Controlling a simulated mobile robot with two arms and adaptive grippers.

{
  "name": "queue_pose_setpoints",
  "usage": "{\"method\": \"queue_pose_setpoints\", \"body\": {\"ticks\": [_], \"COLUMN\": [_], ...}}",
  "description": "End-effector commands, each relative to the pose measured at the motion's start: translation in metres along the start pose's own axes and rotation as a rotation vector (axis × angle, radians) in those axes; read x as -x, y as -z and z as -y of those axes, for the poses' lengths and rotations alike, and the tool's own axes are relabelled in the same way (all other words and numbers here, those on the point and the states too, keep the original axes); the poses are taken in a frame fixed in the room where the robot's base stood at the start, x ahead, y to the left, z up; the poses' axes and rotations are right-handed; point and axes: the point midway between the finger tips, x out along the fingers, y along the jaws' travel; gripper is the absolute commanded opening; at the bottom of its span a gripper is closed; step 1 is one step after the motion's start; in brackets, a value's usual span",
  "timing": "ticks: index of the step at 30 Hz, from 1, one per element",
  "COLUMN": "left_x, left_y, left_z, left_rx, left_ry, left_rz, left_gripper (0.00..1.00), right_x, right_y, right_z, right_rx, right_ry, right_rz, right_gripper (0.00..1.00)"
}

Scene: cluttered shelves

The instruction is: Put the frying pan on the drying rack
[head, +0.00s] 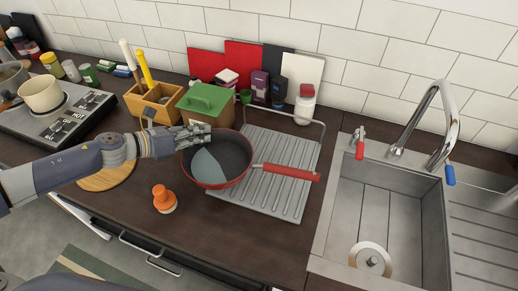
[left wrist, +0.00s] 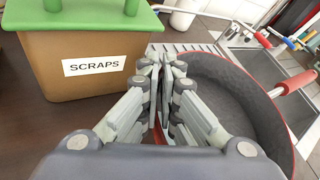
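The frying pan (head: 217,160) is dark grey inside with a red rim and a red handle (head: 290,172) pointing right. It overlaps the left part of the grey ribbed drying rack (head: 290,202), with its handle across the rack; I cannot tell whether it rests there or hangs just above. My left gripper (head: 205,133) is at the pan's far-left rim. In the left wrist view, my left gripper's fingers (left wrist: 165,64) are closed together with the red rim between them, and the pan (left wrist: 225,95) extends to the right. My right gripper is not in view.
A SCRAPS bin (head: 206,103) with a green lid stands close behind my left gripper. An orange-handled brush (head: 163,198) is in front of the pan. A white-and-red bottle (head: 305,104) stands behind the rack. The sink (head: 385,215) lies to the right.

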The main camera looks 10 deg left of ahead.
Motion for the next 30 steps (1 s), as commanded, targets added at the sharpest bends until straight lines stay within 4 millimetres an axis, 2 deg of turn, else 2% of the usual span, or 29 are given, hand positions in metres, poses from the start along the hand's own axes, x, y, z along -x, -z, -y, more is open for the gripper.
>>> {"method": "queue_pose_setpoints", "body": {"ticks": [1,4,12,15,23,27,30], "left_x": [-0.01,-0.033,-0.092,-0.107,-0.126,-0.134,-0.138], "left_y": [-0.013,-0.017,-0.021,-0.021,-0.024,0.0,0.008], "left_z": [0.011,0.023,0.049,0.055,0.064,0.056,0.054], "left_rx": [0.002,0.0,0.003,0.002,0.001,0.007,0.006], "left_ry": [0.008,0.009,0.005,0.003,0.003,0.0,0.002], "left_rz": [0.007,0.007,0.006,0.004,0.006,0.002,0.005], "left_gripper": [0.0,0.0,0.0,0.0,0.0,0.0,0.0], "right_x": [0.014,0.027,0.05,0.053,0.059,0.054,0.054], "right_y": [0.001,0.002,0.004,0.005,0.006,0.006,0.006], "right_z": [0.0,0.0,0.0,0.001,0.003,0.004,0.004], "right_rx": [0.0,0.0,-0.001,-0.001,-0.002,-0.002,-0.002], "right_ry": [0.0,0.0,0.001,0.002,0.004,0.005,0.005], "right_rz": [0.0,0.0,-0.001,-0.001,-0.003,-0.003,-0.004], "right_gripper": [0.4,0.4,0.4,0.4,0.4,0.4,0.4]}}
